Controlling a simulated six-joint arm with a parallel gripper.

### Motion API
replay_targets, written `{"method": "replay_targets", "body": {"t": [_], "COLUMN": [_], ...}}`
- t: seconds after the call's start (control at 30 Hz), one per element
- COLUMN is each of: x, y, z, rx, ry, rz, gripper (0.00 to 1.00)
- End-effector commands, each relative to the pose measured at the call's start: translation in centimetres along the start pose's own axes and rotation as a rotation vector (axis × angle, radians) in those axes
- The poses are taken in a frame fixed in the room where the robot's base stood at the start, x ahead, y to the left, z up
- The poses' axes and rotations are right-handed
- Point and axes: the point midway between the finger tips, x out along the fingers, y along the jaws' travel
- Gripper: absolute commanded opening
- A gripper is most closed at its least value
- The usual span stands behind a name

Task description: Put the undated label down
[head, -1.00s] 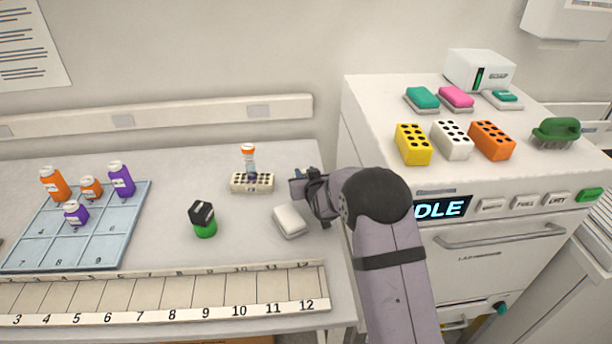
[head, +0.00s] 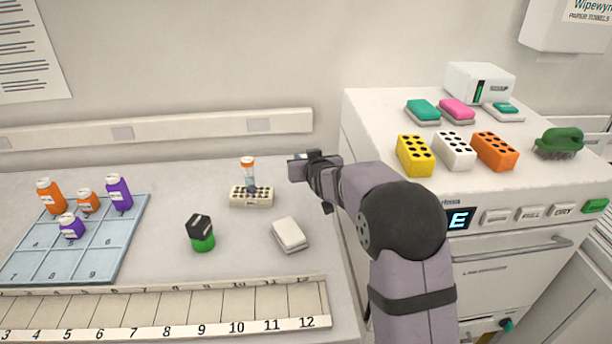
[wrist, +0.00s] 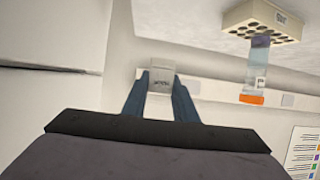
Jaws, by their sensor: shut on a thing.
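My gripper (head: 302,157) is in the head view, above the back of the bench near its right end, to the right of the small tube rack. The wrist view shows its two blue fingers (wrist: 160,98) shut on a small pale grey label (wrist: 161,80) with dark print too small to read. The label is held between the fingertips, in the air and apart from the rack. In the head view the label is too small to make out clearly.
A cream rack (head: 251,197) holds an orange-capped tube (head: 248,172). A blue tray (head: 100,258) with several bottles is left, a numbered strip (head: 170,318) along the front, a white machine (head: 380,110) right.

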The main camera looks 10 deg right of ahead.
Motion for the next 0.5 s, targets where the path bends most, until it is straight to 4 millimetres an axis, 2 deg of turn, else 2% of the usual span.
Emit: {"method": "replay_targets", "body": {"t": [0.27,0.5], "x": [-0.2,-1.3], "y": [0.1,0.1], "z": [-0.4,-1.9], "rx": [-0.003,-0.015], "ry": [0.001,0.003], "rz": [-0.004,-0.032], "gripper": [0.05,0.05]}}
